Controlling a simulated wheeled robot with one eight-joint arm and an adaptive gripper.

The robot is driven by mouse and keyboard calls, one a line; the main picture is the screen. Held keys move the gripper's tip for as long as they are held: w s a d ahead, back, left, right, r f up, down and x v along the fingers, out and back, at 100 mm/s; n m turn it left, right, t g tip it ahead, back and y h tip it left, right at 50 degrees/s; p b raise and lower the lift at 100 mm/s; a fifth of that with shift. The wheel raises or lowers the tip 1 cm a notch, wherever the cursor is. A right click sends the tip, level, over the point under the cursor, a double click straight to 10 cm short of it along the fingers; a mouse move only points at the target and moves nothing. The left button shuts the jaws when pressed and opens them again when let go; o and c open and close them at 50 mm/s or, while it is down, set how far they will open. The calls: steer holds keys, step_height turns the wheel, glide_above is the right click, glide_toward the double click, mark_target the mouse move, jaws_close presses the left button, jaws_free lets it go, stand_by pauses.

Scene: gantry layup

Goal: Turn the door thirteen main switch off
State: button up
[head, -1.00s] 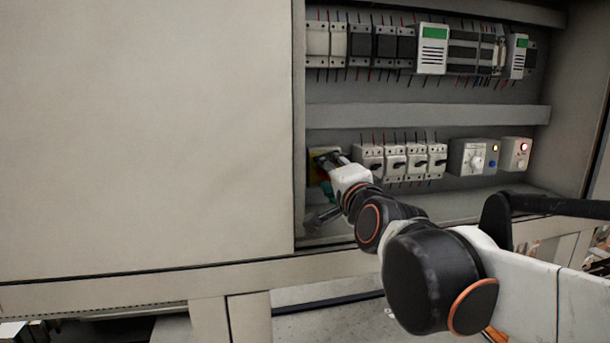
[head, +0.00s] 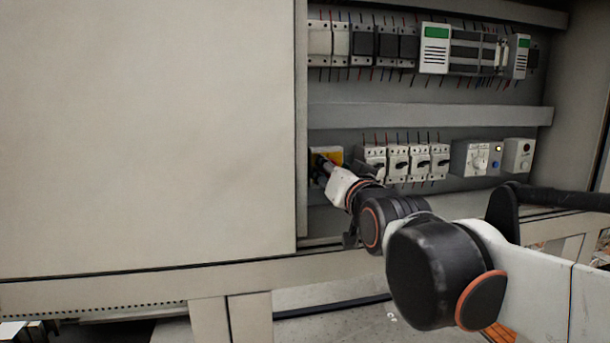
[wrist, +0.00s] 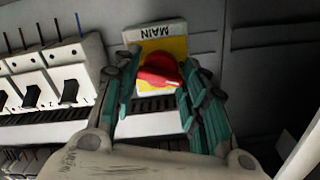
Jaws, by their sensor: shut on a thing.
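The main switch is a yellow plate (wrist: 158,48) with a white strip marked MAIN, upside down in the wrist view, and a red rotary handle (wrist: 158,76). My gripper (wrist: 160,84) has its green-and-grey fingers on both sides of the red handle and is shut on it. The handle lies slantwise between the fingers. In the head view the yellow plate (head: 334,154) shows at the lower left of the open cabinet, and my gripper (head: 324,168) covers the handle there.
Several breakers with black levers (head: 398,162) stand just right of the switch. A closed door panel (head: 150,140) lies close on the left. A shelf edge runs below.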

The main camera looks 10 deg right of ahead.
steer(key=shift+n, duration=2.2)
steer(key=o, duration=1.1)
steer(key=shift+c, duration=0.2)
steer(key=s, duration=1.2)
steer(key=shift+f, duration=0.1)
